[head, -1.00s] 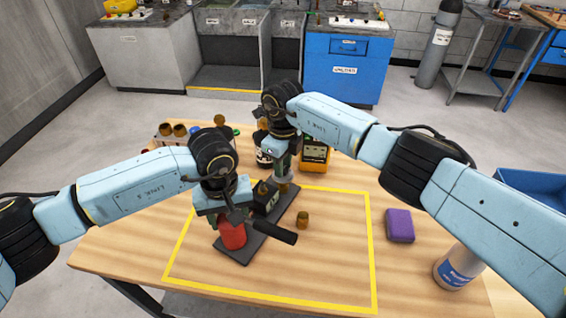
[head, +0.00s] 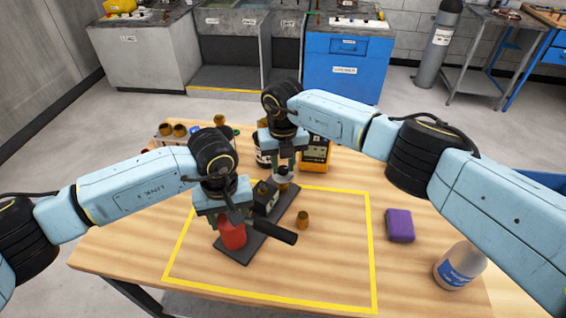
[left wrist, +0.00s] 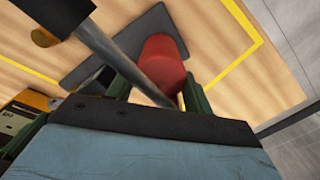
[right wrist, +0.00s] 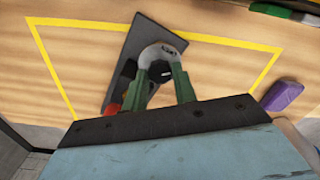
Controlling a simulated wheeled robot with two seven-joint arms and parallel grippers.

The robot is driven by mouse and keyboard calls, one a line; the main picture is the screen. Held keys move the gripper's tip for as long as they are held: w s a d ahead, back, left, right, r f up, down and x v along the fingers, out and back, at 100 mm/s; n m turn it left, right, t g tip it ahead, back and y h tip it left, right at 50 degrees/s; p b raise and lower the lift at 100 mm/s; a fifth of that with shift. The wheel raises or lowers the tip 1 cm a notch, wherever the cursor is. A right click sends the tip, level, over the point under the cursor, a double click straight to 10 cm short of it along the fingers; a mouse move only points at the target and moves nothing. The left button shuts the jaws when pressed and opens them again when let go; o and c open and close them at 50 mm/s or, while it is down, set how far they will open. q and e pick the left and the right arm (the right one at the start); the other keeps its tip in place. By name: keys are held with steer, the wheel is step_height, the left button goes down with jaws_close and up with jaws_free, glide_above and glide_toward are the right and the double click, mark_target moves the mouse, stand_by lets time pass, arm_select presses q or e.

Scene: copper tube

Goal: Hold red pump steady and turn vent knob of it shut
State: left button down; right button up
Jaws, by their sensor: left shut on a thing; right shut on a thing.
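The red pump's red cylinder (head: 232,236) stands upright on a dark base plate (head: 238,256). A black handle (head: 277,233) sticks out to its right. My left gripper (head: 224,213) is shut on the red cylinder, which shows between its green fingers in the left wrist view (left wrist: 163,58). My right gripper (head: 284,163) points down at the far end of the plate. In the right wrist view its fingers are shut on a dark vent knob (right wrist: 159,71) over a pale round part (right wrist: 160,50). The fingers partly hide the knob.
A small brass piece (head: 302,220) stands right of the plate, inside the yellow outline (head: 371,250). A purple block (head: 399,225) and a white bottle (head: 459,266) are farther right. A yellow meter (head: 315,153) stands behind my right gripper.

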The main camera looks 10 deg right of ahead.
mark_target(283, 169)
arm_select(q)
steer(key=shift+w+r, duration=0.1)
arm_select(e)
steer(key=m, duration=0.4)
steer(key=shift+m, duration=2.2)
steer(key=o, duration=1)
steer(key=shift+c, duration=0.2)
step_height(283, 169, up, 12)
arm_select(q)
steer(key=c, duration=0.5)
jaws_free()
